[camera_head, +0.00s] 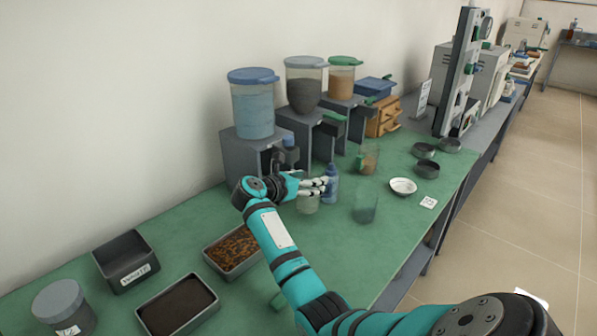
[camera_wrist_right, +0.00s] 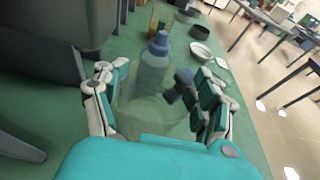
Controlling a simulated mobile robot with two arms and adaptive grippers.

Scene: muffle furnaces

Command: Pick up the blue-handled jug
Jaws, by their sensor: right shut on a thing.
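The blue-handled jug (camera_head: 307,205) is a clear glass vessel on the green bench, partly hidden by my right gripper (camera_head: 315,187). In the right wrist view the clear jug (camera_wrist_right: 150,115) lies between the two fingers of my right gripper (camera_wrist_right: 160,105), with its dark blue handle (camera_wrist_right: 181,87) by the right finger. My right gripper is shut on the jug. I cannot tell whether the jug's base touches the bench. My left gripper is not in view.
A blue bottle (camera_head: 331,184) stands just beyond the jug. Another clear jug (camera_head: 365,206) and a green-handled jug (camera_head: 369,158) stand to the right. Dispensers, including a blue-lidded one (camera_head: 252,105), line the wall. Filled trays (camera_head: 178,305) lie front left.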

